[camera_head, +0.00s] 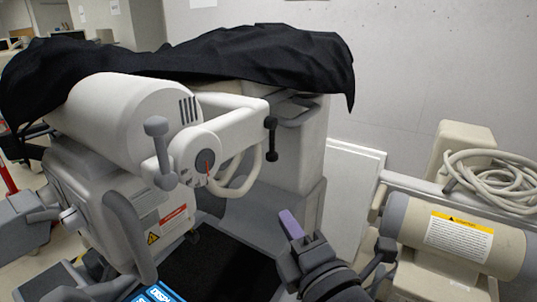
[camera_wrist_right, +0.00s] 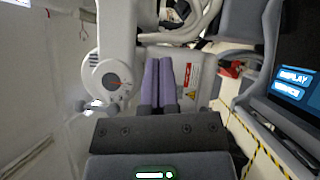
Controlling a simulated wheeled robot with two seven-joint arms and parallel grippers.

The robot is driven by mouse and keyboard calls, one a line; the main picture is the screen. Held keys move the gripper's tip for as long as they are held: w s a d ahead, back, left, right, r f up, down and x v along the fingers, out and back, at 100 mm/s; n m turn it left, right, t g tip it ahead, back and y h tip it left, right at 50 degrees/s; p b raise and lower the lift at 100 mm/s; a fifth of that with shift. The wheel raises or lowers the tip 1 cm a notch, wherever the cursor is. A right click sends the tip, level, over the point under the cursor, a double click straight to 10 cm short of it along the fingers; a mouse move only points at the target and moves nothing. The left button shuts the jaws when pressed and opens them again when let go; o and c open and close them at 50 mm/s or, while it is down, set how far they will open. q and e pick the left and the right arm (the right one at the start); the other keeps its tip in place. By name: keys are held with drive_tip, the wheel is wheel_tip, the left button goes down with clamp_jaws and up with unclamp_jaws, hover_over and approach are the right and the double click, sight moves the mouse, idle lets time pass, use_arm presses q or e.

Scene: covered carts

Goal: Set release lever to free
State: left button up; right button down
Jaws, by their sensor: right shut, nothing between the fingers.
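A white machine (camera_head: 120,112) stands under a black cover. On its arm is a round grey dial (camera_head: 208,160) with a red pointer and small marks; the dial also shows in the wrist view (camera_wrist_right: 112,80). A grey double-knobbed lever (camera_head: 158,152) stands near upright left of the dial. A dark double-ended handle (camera_head: 271,139) hangs at the arm's right end. I cannot tell which is the release lever. My right gripper (camera_head: 291,224) is below and right of the dial, apart from it. Its purple fingers (camera_wrist_right: 158,82) are shut and empty. My left gripper is not seen.
The black cover (camera_head: 220,55) drapes over the machine's top. A beige cylinder with a warning label (camera_head: 458,238) and a coiled hose (camera_head: 490,180) are at the right. A display screen (camera_wrist_right: 295,80) lies right in the wrist view.

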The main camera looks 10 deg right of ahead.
drive_tip(key=s, duration=0.1)
drive_tip(key=p, duration=0.2)
approach(272, 141)
drive_tip(key=w+a+f, duration=0.3)
drive_tip(key=a+f, duration=0.1)
drive_tip(key=a, duration=0.1)
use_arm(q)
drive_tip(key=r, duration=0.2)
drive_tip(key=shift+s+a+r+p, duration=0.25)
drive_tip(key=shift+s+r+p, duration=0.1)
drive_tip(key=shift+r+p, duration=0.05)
use_arm(e)
drive_tip(key=w+d, duration=0.1)
drive_tip(key=w+d+r, duration=0.1)
drive_tip(key=w, duration=0.1)
drive_tip(key=shift+w+d, duration=0.15)
drive_tip(key=shift+w, duration=0.1)
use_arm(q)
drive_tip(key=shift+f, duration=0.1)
use_arm(e)
drive_tip(key=shift+f, duration=0.1)
